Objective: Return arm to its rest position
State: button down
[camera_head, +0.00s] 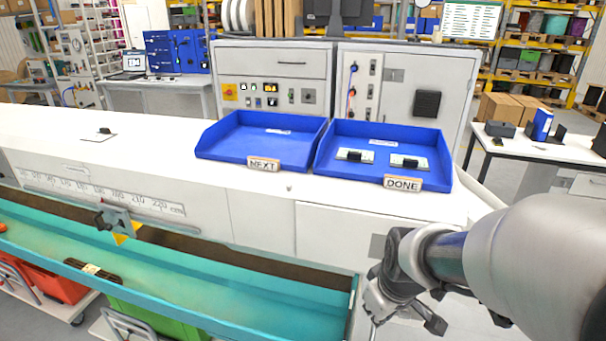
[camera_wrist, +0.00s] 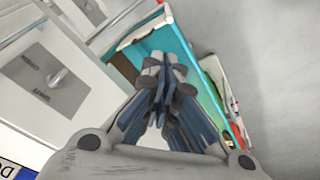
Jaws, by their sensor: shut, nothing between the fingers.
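My arm comes in from the right of the head view. My gripper (camera_head: 405,312) hangs low in front of the white bench (camera_head: 250,215), below and to the right of the trays. In the wrist view my gripper (camera_wrist: 163,68) points down past the bench front, with its fingers together and nothing between them. The blue DONE tray (camera_head: 436,170) holds two small pale plates with black blocks. The blue NEXT tray (camera_head: 215,150) looks empty apart from a label.
A teal trough (camera_head: 190,285) runs along the bench front; it also shows in the wrist view (camera_wrist: 178,40). Red and green bins (camera_head: 150,320) stand below. A side table (camera_head: 545,150) is at right.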

jog(key=s+r+m, duration=0.3)
jog(key=s+r, duration=0.2)
jog(key=s, duration=0.3)
jog(key=s+r+m+t, duration=0.1)
jog(key=s+r+m, duration=0.1)
jog(key=s+r, duration=0.3)
jog(key=s, duration=0.4)
jog(key=shift+s+a+m, duration=0.2)
jog(key=shift+m, duration=0.2)
jog(key=shift+a, duration=0.1)
